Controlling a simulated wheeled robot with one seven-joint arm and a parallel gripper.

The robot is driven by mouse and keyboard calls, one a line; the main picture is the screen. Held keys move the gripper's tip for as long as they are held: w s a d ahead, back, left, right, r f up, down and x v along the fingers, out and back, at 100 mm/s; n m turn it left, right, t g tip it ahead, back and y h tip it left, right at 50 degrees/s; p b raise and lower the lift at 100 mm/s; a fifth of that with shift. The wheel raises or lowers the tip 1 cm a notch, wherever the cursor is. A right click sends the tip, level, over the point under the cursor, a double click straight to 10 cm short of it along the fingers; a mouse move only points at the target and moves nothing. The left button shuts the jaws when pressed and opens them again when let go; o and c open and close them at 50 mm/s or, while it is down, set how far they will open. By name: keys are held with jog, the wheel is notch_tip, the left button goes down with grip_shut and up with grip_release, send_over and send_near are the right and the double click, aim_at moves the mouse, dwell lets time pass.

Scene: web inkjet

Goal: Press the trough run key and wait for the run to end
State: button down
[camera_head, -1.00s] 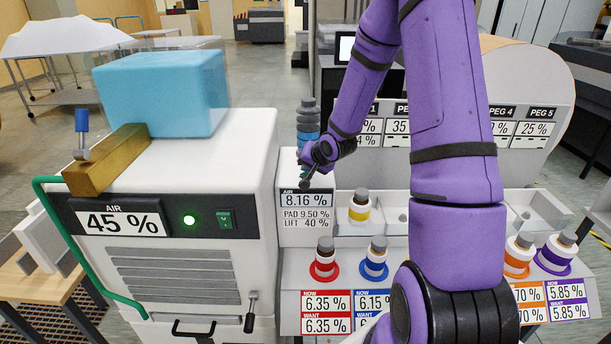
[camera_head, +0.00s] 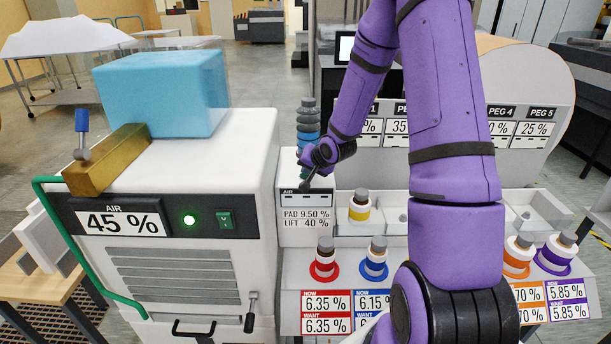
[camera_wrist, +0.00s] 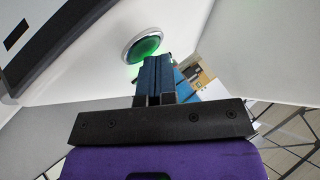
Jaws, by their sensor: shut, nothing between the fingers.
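A round green key (camera_wrist: 146,46) in a metal ring shows in the wrist view on a pale panel, with a green glow at its lower edge. My gripper (camera_wrist: 155,62) is shut and empty. Its fingertips overlap the key's lower edge in that view; I cannot tell whether they touch it. In the head view my gripper (camera_head: 305,184) is in front of the top of the small white AIR panel (camera_head: 306,238), and the key cannot be made out there. The panel's top readout (camera_head: 303,198) shows dashes, with PAD 9.50 % and LIFT 40 % below.
A white cabinet (camera_head: 170,265) reading AIR 45 % stands left, its round lamp lit green, with a blue block (camera_head: 165,92) and a brass bar on top. A stack of rings (camera_head: 308,120) stands just behind my gripper. Several capped bottles line the right.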

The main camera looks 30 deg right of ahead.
jog(key=shift+r, duration=0.85)
jog(key=shift+r, duration=0.1)
jog(key=shift+r, duration=2.4)
